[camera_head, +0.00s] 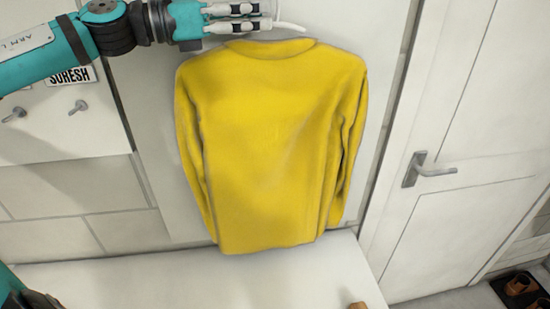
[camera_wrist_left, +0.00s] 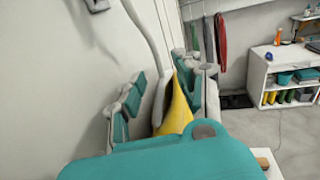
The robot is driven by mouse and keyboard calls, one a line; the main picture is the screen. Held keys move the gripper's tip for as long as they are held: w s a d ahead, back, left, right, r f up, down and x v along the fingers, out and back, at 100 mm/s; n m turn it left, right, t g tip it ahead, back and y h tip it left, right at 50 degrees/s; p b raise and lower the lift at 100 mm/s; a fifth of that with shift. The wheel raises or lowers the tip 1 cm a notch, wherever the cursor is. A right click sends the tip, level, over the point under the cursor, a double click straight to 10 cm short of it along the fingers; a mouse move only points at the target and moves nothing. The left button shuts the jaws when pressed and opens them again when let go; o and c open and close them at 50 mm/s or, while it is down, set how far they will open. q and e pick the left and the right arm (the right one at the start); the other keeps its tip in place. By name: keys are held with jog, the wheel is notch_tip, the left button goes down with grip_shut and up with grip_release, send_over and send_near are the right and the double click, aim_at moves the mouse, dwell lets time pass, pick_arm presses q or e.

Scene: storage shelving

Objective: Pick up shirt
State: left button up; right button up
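The yellow long-sleeved shirt (camera_head: 270,150) hangs upright against the pale wall panel in the head view, its collar at the top and its hem just above a white bench. A pale curved hanger piece (camera_head: 289,26) sticks out by the collar. My left gripper (camera_head: 250,16) is right at the collar, fingers pointing right. In the left wrist view, its two fingers (camera_wrist_left: 162,95) stand apart, with a yellow part of the shirt (camera_wrist_left: 178,110) and a pale curved strip in the gap between them. I see no firm grip. My right gripper is not in view.
The white bench (camera_head: 200,280) lies below the shirt. Wall hooks (camera_head: 78,107) and a name label (camera_head: 70,76) are at the left. A white door with a handle (camera_head: 425,170) is at the right. Shoes (camera_head: 520,285) lie at the lower right. A shelf unit (camera_wrist_left: 285,75) stands farther off.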

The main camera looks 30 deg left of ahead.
pick_arm(q)
jog(key=shift+p+x, duration=0.45)
jog(key=shift+x, duration=1.2)
jog(key=shift+a, duration=0.1)
grip_shut()
